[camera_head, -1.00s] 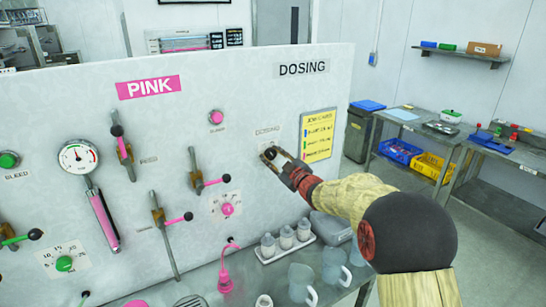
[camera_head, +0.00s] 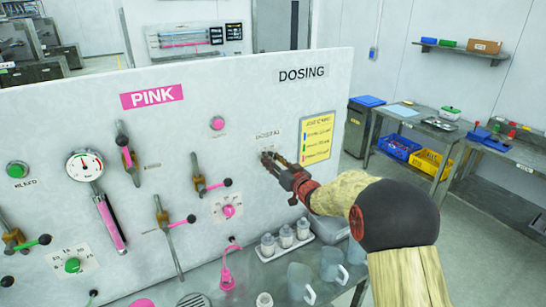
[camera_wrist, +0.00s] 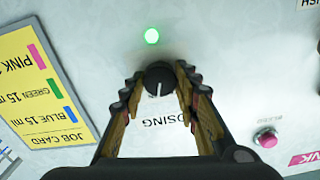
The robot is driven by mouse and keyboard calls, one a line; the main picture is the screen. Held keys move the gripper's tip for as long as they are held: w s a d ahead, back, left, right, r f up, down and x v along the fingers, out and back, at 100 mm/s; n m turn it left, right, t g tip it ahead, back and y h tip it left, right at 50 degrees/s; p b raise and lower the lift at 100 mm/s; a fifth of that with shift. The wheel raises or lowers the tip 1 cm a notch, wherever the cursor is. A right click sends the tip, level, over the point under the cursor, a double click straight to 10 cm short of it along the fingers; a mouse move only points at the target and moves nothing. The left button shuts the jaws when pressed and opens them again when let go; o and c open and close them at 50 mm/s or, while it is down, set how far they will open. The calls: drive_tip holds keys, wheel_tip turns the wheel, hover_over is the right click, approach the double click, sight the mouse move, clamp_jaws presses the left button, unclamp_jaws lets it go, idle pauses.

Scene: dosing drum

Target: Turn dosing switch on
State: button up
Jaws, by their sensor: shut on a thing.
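The dosing switch, a round black knob (camera_wrist: 158,76) with a white pointer line, sits on the white panel beside the word DOSING in the wrist view. My gripper (camera_wrist: 158,79) has one finger on each side of it and is shut on it. The pointer line runs toward the lettering. A small green lamp (camera_wrist: 152,36) glows on the panel just past the knob.
Pink-handled levers (camera_head: 212,186), a gauge (camera_head: 85,165) and a pink button (camera_head: 217,123) are on the panel to the left. White bottles (camera_head: 286,236) on a tray and clear jugs (camera_head: 301,280) stand on the bench below my arm.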

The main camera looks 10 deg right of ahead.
drive_tip(key=shift+m+p, duration=0.5)
drive_tip(key=shift+m, duration=0.6)
drive_tip(key=o, duration=1.2)
drive_tip(key=shift+c, duration=0.2)
drive_tip(key=shift+s, duration=0.15)
drive_tip(key=v, duration=1.1)
drive_tip(key=shift+s, duration=0.3)
drive_tip(key=shift+d, duration=0.15)
